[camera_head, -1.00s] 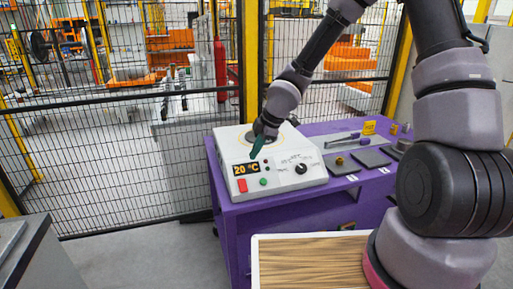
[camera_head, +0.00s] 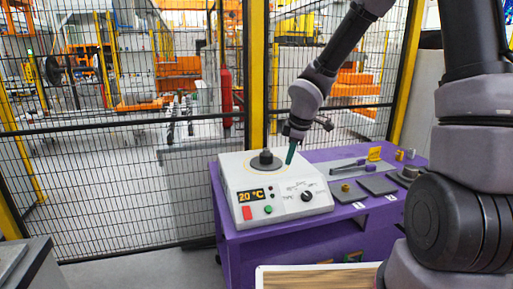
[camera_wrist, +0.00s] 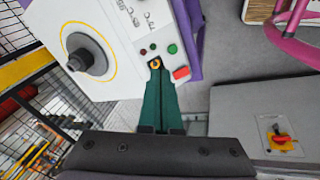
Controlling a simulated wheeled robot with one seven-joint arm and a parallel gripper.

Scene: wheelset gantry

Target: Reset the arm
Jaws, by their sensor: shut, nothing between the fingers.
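My arm reaches from the right side of the head view over the purple bench. My gripper (camera_head: 291,152) has green fingers, closed together and empty, pointing down just above the rear right part of the white heater box. In the wrist view the shut gripper (camera_wrist: 163,72) shows over the box's front, hiding most of its display. The white heater box (camera_head: 288,207) has a display reading 20 °C, a red button, a green button and a black knob.
The purple bench (camera_head: 233,226) also carries dark pads (camera_head: 378,185), a small brass part (camera_head: 345,187), a yellow block (camera_head: 375,154) and a grey tray. A mesh fence with yellow posts (camera_head: 257,75) stands close behind. A grey cabinet is at lower left.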

